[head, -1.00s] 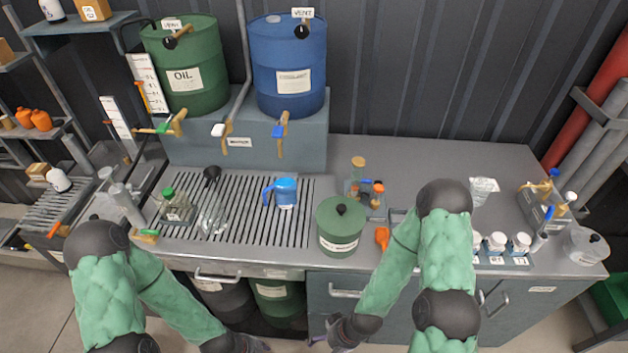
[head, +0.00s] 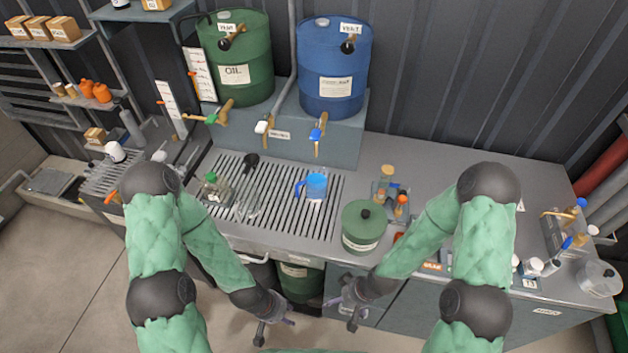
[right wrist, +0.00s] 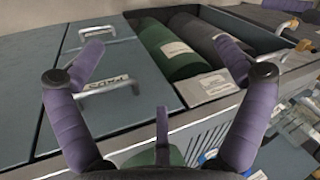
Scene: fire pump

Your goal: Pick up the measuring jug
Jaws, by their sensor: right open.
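A blue jug with a side handle (head: 314,186), which looks like the measuring jug, stands upright on the slatted drain grate (head: 284,222) of the workbench. My left gripper (head: 275,330) is low in front of the bench, apart from the jug; its fingers look spread and empty. My right gripper (head: 341,312) is open and empty in front of the bench's cabinets, below and right of the jug. In the right wrist view its spread fingers (right wrist: 160,60) have nothing between them.
A green lidded pot (head: 363,228) stands right of the jug. A green-capped bottle (head: 213,188), a black ladle-like tool (head: 250,162) and clear glassware (head: 248,204) are to its left. Oil (head: 238,75) and blue (head: 333,75) drums with taps stand behind. The bench front edge lies between grippers and jug.

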